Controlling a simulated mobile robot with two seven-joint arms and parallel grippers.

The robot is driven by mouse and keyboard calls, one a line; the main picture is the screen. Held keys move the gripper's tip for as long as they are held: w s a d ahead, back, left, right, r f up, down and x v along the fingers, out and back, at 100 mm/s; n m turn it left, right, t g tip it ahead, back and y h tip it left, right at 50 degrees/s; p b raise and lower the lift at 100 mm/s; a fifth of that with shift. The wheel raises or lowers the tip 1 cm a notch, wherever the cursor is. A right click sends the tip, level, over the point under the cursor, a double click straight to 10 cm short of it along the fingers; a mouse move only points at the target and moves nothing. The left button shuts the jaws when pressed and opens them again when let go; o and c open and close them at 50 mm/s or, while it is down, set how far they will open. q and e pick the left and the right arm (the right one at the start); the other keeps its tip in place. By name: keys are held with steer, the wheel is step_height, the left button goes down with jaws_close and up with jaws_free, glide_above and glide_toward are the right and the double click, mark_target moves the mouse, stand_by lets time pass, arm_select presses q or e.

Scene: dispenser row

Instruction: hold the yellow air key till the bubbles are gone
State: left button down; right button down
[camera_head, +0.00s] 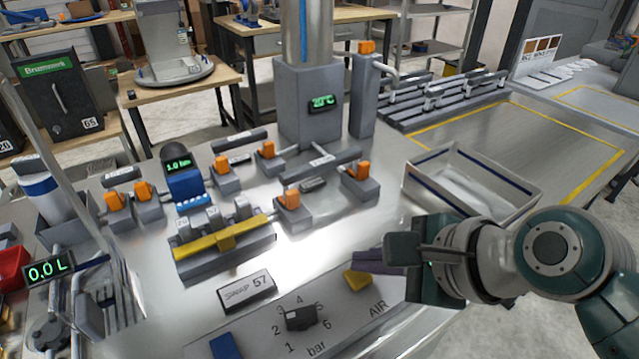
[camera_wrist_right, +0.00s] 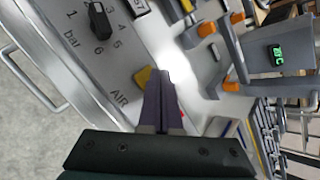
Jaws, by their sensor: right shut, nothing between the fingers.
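The yellow air key (camera_head: 357,280) is a small yellow block on the front panel, by the printed word AIR. It also shows in the right wrist view (camera_wrist_right: 141,77), just left of my fingertips. My right gripper (camera_head: 358,257) is shut and empty, its dark fingers reaching in from the right just behind the key; in the wrist view its fingertips (camera_wrist_right: 165,76) are very near the key. I cannot tell whether they touch it. No bubbles can be made out in these views. My left gripper is not in view.
A black bar knob (camera_head: 300,317), a blue key (camera_head: 225,346) and a SWAP 57 sign (camera_head: 247,291) are left of the yellow key. A yellow bar (camera_head: 222,240) and several orange-handled valves stand behind. A metal basin (camera_head: 470,183) is at back right; a 0.0 L display (camera_head: 48,270) is at left.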

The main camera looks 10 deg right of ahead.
mark_target(366, 280)
steer(key=shift+f, duration=0.7)
stand_by(2.3)
stand_by(3.7)
steer(key=shift+r+p, duration=0.95)
steer(key=shift+r, duration=0.1)
step_height(366, 280, up, 5)
steer(key=p, duration=0.6)
